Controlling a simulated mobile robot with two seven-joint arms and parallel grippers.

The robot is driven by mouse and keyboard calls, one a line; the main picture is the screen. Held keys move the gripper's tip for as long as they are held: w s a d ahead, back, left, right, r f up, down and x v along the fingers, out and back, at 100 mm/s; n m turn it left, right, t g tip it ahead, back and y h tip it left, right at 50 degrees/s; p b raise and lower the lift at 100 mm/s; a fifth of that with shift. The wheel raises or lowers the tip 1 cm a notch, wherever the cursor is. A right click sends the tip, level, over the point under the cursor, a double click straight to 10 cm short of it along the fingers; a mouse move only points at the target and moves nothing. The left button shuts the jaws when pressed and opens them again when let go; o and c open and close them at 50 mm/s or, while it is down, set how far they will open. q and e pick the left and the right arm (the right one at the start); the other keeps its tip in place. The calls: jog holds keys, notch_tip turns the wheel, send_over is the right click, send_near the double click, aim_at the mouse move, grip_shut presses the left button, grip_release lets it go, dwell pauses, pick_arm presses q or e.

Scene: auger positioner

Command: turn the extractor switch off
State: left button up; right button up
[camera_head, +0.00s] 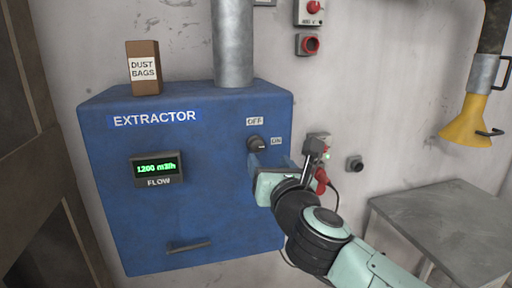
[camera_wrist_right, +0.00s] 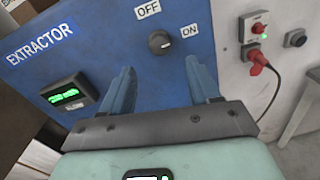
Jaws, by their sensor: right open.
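The extractor switch is a round dark knob (camera_head: 257,143) on the front of the blue extractor box (camera_head: 205,215). It also shows in the right wrist view (camera_wrist_right: 159,42), where its pale mark lies toward the right side. The OFF label (camera_head: 254,121) is above the knob and the ON label (camera_head: 276,141) is to its right. My right gripper (camera_head: 271,160) is open and empty just below the knob in the head view. In the wrist view its two fingers (camera_wrist_right: 162,78) are spread, with the knob beyond them and apart from both. My left gripper is not in view.
A flow display (camera_head: 156,169) is left of the knob. A dust bags box (camera_head: 143,68) stands on top beside a metal pipe (camera_head: 233,45). A red plug with cable (camera_wrist_right: 259,61) sits on the wall at right. A grey table (camera_head: 445,225) is at lower right.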

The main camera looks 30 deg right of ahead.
aim_at(258, 146)
jog(key=p+x, duration=0.1)
jog(key=x, duration=0.8)
jog(key=shift+w+d+p, duration=0.1)
jog(key=shift+w+p, duration=0.15)
jog(key=shift+p, duration=0.15)
jog(key=c, duration=1)
